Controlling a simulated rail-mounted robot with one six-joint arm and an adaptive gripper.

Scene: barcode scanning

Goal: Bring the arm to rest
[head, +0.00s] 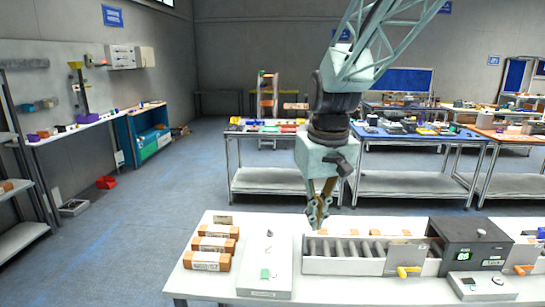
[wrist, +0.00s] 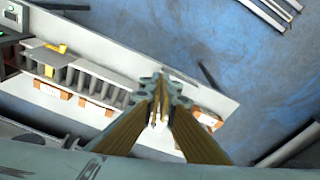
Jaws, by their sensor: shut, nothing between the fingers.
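My gripper (head: 318,222) hangs downward above the back edge of the white table in the head view. In the wrist view my gripper (wrist: 161,80) shows its two fingers meeting at the tips, shut and empty. The fingertips are apart from the things on the table, over its edge region with blue floor beyond. My arm comes down from the top right of the head view.
Workbenches (head: 270,180) stand behind. Blue floor (head: 120,240) lies open at left.

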